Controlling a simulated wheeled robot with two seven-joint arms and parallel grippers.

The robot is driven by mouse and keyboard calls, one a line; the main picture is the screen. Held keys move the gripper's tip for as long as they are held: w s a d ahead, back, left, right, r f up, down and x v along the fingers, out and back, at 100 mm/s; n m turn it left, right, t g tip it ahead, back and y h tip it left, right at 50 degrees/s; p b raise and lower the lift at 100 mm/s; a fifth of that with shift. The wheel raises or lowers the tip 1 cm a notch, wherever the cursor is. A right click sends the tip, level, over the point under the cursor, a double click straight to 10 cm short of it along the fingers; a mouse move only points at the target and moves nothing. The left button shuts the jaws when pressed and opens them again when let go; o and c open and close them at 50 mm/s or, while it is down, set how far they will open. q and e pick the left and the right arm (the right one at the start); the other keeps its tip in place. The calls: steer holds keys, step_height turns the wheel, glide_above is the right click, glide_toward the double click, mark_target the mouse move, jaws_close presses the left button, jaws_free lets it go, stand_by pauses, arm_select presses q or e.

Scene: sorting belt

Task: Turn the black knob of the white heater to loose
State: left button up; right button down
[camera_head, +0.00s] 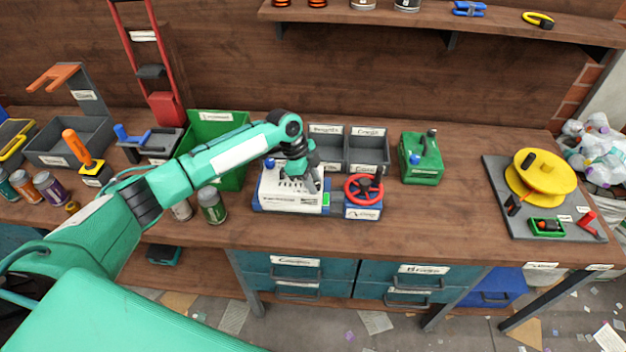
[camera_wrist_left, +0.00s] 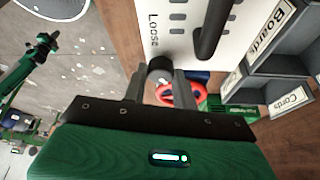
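The white heater (camera_head: 290,199) stands on the bench near its front edge, with a blue base and my left gripper over its top. In the left wrist view its white face (camera_wrist_left: 178,42) carries the word "Loose", several grey slots and a black handle-like bar (camera_wrist_left: 211,32). A short round black knob (camera_wrist_left: 159,68) shows at my left fingertips. My left gripper (camera_head: 311,180) points down at the heater; its two fingers (camera_wrist_left: 158,80) stand on either side of the knob. I cannot tell whether they press on it. My right gripper does not show clearly.
A red handwheel (camera_head: 364,188) stands right beside the heater. Grey bins (camera_head: 367,150) are behind it, a green box (camera_head: 422,165) is to the right, and cans (camera_head: 211,207) are to the left. The bench between the green box and the yellow-wheel board (camera_head: 500,217) is clear.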

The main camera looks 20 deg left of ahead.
arm_select(q)
steer(key=shift+s+r+n+t+p, duration=0.15)
steer(key=shift+n+t+p, duration=0.25)
steer(key=shift+n+p, duration=0.6)
steer(key=shift+n+t+p, duration=0.4)
steer(key=shift+n+p, duration=0.6)
steer(key=shift+p, duration=0.15)
steer(key=shift+d+n+t+p, duration=0.1)
steer(key=shift+n+t+p, duration=0.2)
steer(key=shift+n+p, duration=0.6)
steer(key=shift+n+y, duration=0.3)
steer(key=shift+y, duration=0.1)
steer(key=o, duration=1)
